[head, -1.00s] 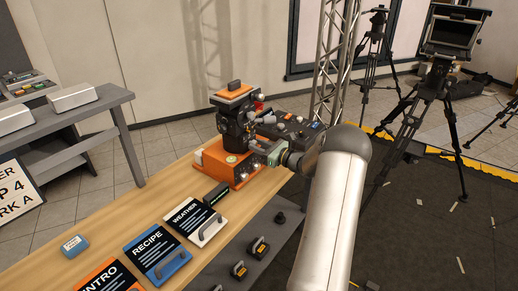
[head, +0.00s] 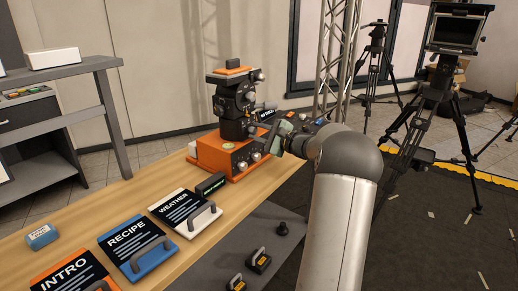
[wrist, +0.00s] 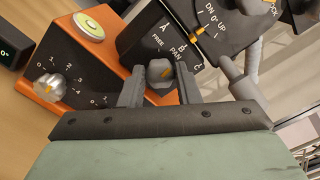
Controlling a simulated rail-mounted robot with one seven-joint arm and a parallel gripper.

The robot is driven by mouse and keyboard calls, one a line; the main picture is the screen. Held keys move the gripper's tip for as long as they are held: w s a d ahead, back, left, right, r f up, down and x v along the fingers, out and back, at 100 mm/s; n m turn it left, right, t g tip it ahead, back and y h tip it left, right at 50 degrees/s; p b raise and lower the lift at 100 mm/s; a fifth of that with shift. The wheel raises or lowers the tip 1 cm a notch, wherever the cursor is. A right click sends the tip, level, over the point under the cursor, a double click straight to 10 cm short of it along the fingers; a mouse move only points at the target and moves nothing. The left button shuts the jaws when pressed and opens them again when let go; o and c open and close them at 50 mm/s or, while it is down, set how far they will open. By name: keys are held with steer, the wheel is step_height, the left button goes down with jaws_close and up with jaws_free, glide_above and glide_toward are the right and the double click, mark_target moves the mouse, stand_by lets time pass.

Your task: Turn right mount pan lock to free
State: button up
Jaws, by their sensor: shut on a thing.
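The camera mount (head: 238,108) is a dark head with an orange top plate, on an orange base (head: 212,155) on the wooden table. In the head view my gripper (head: 271,138) reaches the mount's near right side. The knob is too small to make out there.
A silver knob (wrist: 48,87) with a number scale and a bubble level (wrist: 89,26) are on the orange base. A tilt scale (wrist: 203,31) sits above the pan lock. WEATHER (head: 185,212), RECIPE (head: 138,243) and INTRO (head: 67,272) boards lie along the table.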

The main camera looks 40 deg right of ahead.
steer(key=n+b, duration=0.2)
steer(key=b, duration=0.2)
steer(key=f+n+b, duration=0.1)
steer(key=n+b, duration=0.1)
steer(key=b, duration=0.1)
steer(key=shift+b, duration=0.35)
steer(key=n+b, duration=0.1)
steer(key=b, duration=0.1)
steer(key=n+b, duration=0.2)
steer(key=shift+r, duration=0.25)
steer(key=shift+r+n, duration=0.1)
steer(key=shift+n, duration=0.2)
steer(key=o, duration=1)
steer(key=shift+c, duration=0.2)
steer(key=shift+r, duration=0.1)
